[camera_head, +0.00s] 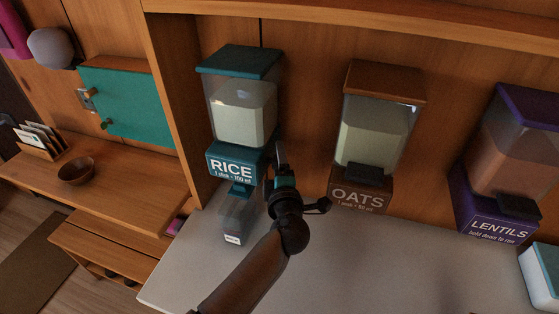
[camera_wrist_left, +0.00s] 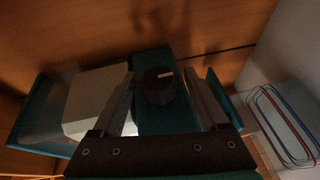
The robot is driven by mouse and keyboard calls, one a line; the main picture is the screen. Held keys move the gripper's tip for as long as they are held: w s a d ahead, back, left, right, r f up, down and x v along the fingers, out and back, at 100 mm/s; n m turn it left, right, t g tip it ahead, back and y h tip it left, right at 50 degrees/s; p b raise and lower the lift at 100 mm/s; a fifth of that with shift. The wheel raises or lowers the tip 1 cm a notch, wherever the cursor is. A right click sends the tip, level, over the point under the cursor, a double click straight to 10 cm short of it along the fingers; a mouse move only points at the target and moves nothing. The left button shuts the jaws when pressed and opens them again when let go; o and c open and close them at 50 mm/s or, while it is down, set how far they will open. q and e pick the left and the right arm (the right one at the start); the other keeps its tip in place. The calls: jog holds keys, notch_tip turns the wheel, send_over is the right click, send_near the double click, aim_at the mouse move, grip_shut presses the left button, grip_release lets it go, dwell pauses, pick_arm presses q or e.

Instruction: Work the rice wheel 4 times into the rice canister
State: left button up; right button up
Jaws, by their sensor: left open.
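The teal rice dispenser (camera_head: 235,160) stands at the back left, with pale rice in its clear hopper. The clear rice canister (camera_head: 238,220) stands under its spout, with a white label low on its front. My left gripper (camera_head: 281,160) is at the dispenser's right side. In the left wrist view, the dark round rice wheel (camera_wrist_left: 158,86) with a pale pointer mark lies between the open fingers of the left gripper (camera_wrist_left: 170,82); I cannot tell whether they touch it. The canister (camera_wrist_left: 285,120) shows there with red and blue lines. My right gripper is not in view.
An oats dispenser (camera_head: 375,135) and a lentils dispenser (camera_head: 510,160) stand to the right on the pale counter (camera_head: 350,270). A teal-topped white box (camera_head: 541,280) sits at the right edge. A timber post rises left of the rice dispenser. The counter's front middle is clear.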

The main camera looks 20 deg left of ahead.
pick_arm(q)
jog(key=shift+c, duration=0.4)
jog(key=shift+c, duration=0.8)
grip_shut()
jog(key=shift+f+b, duration=0.2)
jog(key=shift+b, duration=0.5)
jog(key=n+t+y+b, duration=0.1)
jog(key=t+b, duration=0.1)
jog(key=b, duration=0.5)
jog(key=n+t+y+b, duration=0.1)
jog(key=t+y+b, duration=0.1)
jog(key=b, duration=0.6)
jog(key=shift+n+t, duration=0.4)
jog(key=shift+t, duration=0.2)
jog(key=shift+r+n+b, duration=0.15)
jog(key=shift+n+b, duration=0.15)
jog(key=shift+b, duration=0.5)
